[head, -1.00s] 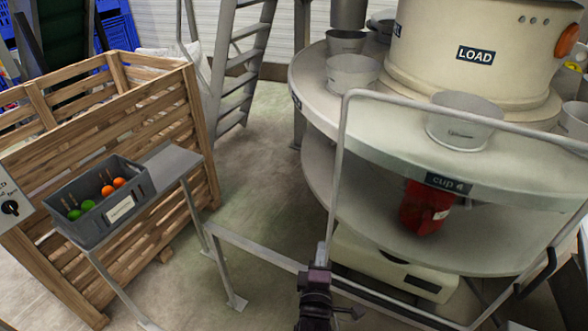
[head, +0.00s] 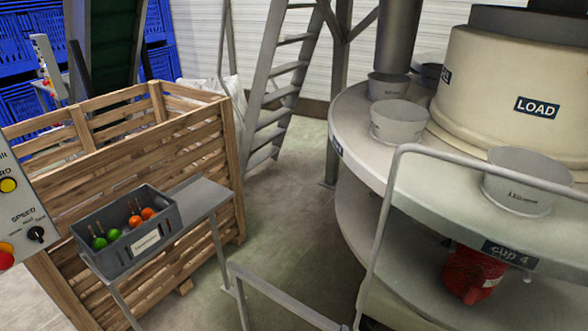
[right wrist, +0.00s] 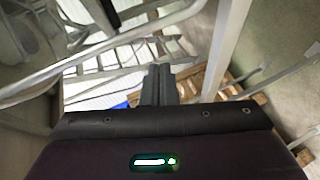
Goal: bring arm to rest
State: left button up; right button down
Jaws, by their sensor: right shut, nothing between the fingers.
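My right gripper (right wrist: 158,85) shows in the right wrist view as two dark fingers pressed together, with nothing between them. It is in open air, with railing bars and a wooden slatted crate behind it. Neither gripper shows clearly in the head view. My left gripper is in no view.
A metal guard rail (head: 384,236) stands in front of the round machine table (head: 372,153) with several grey cups. At left, a grey bin (head: 128,257) of green and orange items rests by the wooden crate (head: 187,150). Floor between is clear.

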jog(key=s+d+f+m+g+y+b, duration=0.1)
jog(key=s+d+f+m+g, duration=0.25)
jog(key=s+f, duration=0.65)
jog(key=s+d+f+m+g+b, duration=0.1)
jog(key=s+d+f+m+g, duration=0.2)
jog(key=s+f, duration=0.8)
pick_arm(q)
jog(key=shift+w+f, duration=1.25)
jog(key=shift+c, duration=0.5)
pick_arm(e)
jog(key=s+d+f+m+g, duration=0.2)
jog(key=s+f+g, duration=0.1)
jog(key=s+f, duration=0.4)
jog(key=s+d+f+m+g+y, duration=0.1)
jog(key=s+d+f+m+g, duration=0.1)
jog(key=s+f, duration=0.5)
jog(key=s+m+g, duration=0.1)
jog(key=s+g, duration=0.1)
jog(key=s, duration=0.1)
jog(key=shift+s+f, duration=0.3)
jog(key=shift+s, duration=0.05)
